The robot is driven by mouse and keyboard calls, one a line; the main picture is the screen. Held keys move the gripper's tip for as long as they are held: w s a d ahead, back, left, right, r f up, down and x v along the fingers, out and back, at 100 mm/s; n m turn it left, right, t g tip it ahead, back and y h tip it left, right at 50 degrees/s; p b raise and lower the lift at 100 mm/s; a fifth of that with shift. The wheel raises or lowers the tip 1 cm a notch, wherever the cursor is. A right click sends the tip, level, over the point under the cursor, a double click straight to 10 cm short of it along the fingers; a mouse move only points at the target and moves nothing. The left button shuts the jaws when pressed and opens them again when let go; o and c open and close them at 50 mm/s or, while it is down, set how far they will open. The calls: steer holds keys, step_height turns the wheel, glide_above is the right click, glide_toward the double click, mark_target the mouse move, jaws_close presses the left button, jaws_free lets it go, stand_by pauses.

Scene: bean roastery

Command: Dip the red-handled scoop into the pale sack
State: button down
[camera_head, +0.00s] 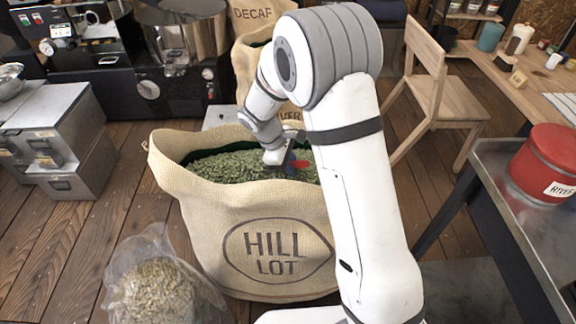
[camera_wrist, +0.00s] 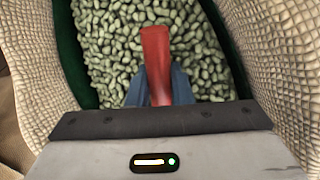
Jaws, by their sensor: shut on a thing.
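The pale sack (camera_head: 200,210), marked HILL LOT, stands open on the floor in the head view, filled with green beans (camera_head: 235,165). My gripper (camera_head: 291,166) is inside the sack's mouth, close over the beans. It is shut on the red handle of the scoop (camera_head: 301,165). In the wrist view the red handle (camera_wrist: 156,55) runs up from between the blue fingers of my gripper (camera_wrist: 160,88), with beans around it. The sack's woven wall (camera_wrist: 255,45) shows on both sides. The scoop's bowl is hidden; I cannot tell how deep it sits.
A clear bag of beans (camera_head: 157,285) lies in front left of the sack. A DECAF sack (camera_head: 243,60) stands behind. Grey metal boxes (camera_head: 60,130) are at left. A metal table (camera_head: 490,180) with a red tin (camera_head: 545,165) and a wooden chair (camera_head: 440,85) are at right.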

steer(key=shift+r+t+y+p, duration=0.6)
steer(key=shift+r+y, duration=0.65)
steer(key=shift+y, duration=0.25)
steer(key=w+d+p+v, duration=0.1)
steer(key=p+v, duration=0.7)
steer(key=v, duration=0.3)
steer(key=shift+w+d+r+p, duration=0.25)
steer(key=shift+d+p, duration=0.05)
steer(key=shift+d, duration=0.05)
stand_by(0.8)
